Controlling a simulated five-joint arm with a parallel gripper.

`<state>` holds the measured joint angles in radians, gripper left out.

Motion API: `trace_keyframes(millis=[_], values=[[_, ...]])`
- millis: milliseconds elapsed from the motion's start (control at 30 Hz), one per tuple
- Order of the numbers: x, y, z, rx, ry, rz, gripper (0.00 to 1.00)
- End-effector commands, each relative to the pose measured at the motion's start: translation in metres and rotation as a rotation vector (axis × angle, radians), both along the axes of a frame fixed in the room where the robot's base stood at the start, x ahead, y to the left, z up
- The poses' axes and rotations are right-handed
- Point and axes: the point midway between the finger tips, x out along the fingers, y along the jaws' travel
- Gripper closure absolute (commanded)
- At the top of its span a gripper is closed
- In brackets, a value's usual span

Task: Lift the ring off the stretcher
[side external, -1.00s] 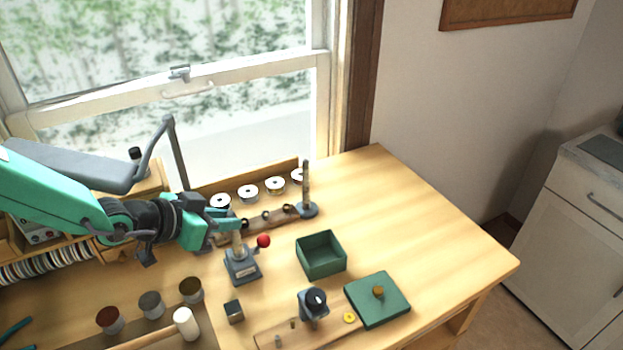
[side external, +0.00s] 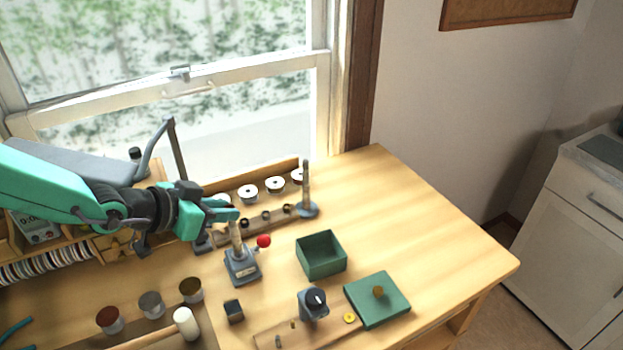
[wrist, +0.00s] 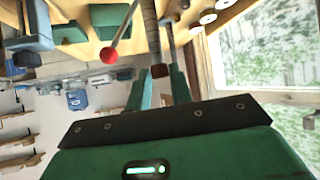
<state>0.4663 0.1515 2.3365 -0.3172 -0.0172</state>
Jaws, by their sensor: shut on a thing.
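The stretcher (side external: 241,268) is a blue-grey stand with a pale upright post and a lever ending in a red ball (side external: 264,241). In the wrist view the red ball (wrist: 109,55) shows left of the post (wrist: 151,25). My gripper (side external: 232,213) is at the top of the post in the side view. In the wrist view my gripper (wrist: 160,82) has its green fingers on either side of the post's brown end. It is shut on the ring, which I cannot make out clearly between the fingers. Whether the ring still surrounds the post is hidden.
A second post (side external: 306,186) on a round grey base stands behind to the right, near several spools (side external: 275,185). A green open box (side external: 321,255) is to the right. A small dark block (side external: 233,311) lies in front. The bench's right side is clear.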

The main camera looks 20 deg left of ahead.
Motion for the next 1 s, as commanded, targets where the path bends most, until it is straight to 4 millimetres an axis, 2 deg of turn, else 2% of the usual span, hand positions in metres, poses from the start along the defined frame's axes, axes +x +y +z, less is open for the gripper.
trace_keyframes(millis=[600,1000], values=[[0.000,0.000,0.021,0.000,-0.001,0.000,0.93],[0.000,0.000,0.022,0.000,0.000,0.000,0.93]])
